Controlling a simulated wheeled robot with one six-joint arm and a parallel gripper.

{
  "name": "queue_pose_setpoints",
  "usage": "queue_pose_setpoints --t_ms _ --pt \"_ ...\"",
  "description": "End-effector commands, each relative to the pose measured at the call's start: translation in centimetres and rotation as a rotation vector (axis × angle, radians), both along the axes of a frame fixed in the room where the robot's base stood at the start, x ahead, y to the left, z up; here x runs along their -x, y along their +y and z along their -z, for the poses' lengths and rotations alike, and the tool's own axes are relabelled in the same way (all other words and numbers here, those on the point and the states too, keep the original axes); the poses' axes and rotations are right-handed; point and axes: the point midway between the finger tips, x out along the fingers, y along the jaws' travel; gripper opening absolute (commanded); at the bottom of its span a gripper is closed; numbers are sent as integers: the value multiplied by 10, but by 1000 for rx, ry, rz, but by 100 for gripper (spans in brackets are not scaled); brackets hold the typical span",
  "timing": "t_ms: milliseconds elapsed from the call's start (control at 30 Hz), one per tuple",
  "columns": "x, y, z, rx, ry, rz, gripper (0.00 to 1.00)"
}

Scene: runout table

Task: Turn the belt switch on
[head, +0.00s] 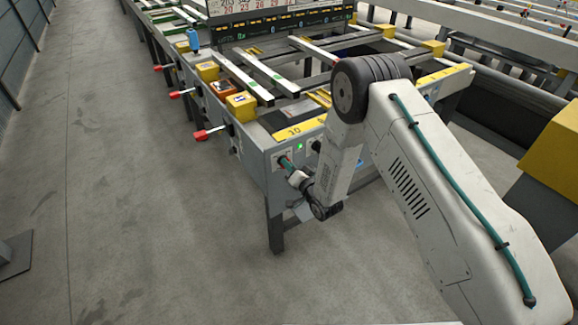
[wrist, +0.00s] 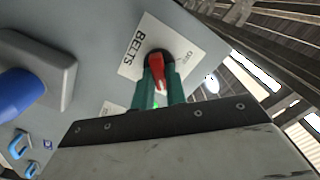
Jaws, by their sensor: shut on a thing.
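The belt switch (wrist: 155,66) has a red handle on a dark round base, set in a white plate marked BELTS (wrist: 133,50) on a grey panel. My gripper (wrist: 159,78) has its two green fingers on either side of the red handle and is shut on it. The fingers hide part of the handle, and its exact setting is hard to read. In the head view my gripper (head: 284,161) is at the end panel of the runout table (head: 258,152); the switch itself is hidden there. A green lamp (head: 300,146) glows on that panel, just right of the gripper.
A blue knob (wrist: 20,91) on a grey housing sits left of the switch in the wrist view. Several red-tipped levers, such as this one (head: 201,135), stick out from the table's left side. Yellow blocks (head: 241,106) sit along its edge. The floor (head: 120,200) at left is clear.

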Motion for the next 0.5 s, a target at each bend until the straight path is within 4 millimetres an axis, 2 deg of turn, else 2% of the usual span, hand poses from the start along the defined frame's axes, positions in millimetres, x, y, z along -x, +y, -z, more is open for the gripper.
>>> queue_pose_setpoints --t_ms 433,467,500 --pt "0 -1 1 -7 6 1 0" --pt "0 -1 1 -7 6 1 22" --pt "0 -1 1 -7 6 1 33"
